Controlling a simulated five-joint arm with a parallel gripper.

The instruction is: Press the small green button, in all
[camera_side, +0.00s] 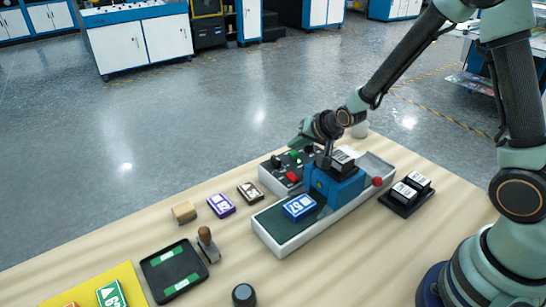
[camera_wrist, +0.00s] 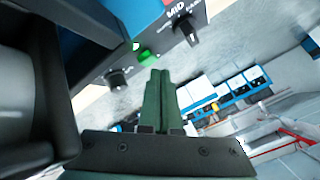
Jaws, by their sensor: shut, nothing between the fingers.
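A red button (camera_side: 293,177) and black knobs are on the same panel. My gripper (camera_side: 293,146) is shut and empty, with its fingertips just above the green button in the side view. In the wrist view, the shut green fingers (camera_wrist: 160,72) end close to the green button (camera_wrist: 147,57), between two black knobs (camera_wrist: 115,80) (camera_wrist: 185,28). I cannot tell whether the fingertips touch the button.
The blue machine (camera_side: 336,186) stands on a grey-edged bed with a blue block (camera_side: 300,206). A black tray (camera_side: 406,199) with labelled blocks is on the right. Small blocks, a stamp (camera_side: 207,243) and a black tray (camera_side: 158,265) are on the left. Bare tabletop (camera_side: 330,270) lies in front.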

